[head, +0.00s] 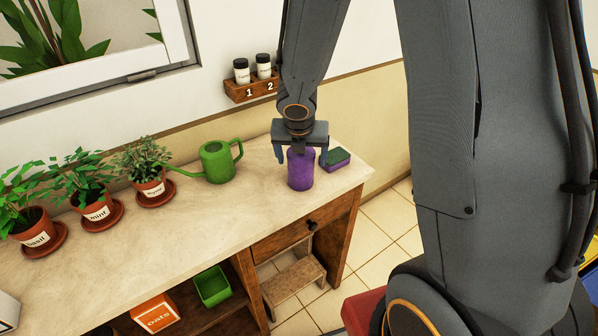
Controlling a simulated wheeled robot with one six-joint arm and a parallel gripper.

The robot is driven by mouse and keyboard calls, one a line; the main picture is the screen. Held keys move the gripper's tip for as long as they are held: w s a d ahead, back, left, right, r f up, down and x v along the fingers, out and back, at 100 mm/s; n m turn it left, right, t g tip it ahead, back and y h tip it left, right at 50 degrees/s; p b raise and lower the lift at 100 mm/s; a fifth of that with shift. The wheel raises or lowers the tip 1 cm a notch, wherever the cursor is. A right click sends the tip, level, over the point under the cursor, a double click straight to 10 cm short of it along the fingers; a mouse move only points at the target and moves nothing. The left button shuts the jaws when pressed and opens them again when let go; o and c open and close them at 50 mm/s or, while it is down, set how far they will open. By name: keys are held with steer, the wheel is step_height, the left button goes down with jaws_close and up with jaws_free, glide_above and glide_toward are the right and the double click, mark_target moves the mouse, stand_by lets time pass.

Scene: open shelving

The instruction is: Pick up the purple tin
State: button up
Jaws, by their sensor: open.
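The purple tin (300,176) stands upright on the counter near its right end. My gripper (302,160) points down over it, with its two fingers apart on the left and right of the tin's upper part. The gripper body hides part of the tin's top. I cannot tell whether the fingers touch the tin.
A purple and green sponge (338,160) lies close to the right finger. A green watering can (217,163) stands to the left, then potted herbs (150,180). A wall rack (252,88) holds two jars behind. The counter (215,215) is clear in front.

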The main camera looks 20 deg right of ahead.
steer(key=b+x, duration=0.3)
steer(key=x, duration=0.3)
steer(key=shift+a+f, duration=0.1)
steer(key=shift+a, duration=0.05)
steer(key=c, duration=1.1)
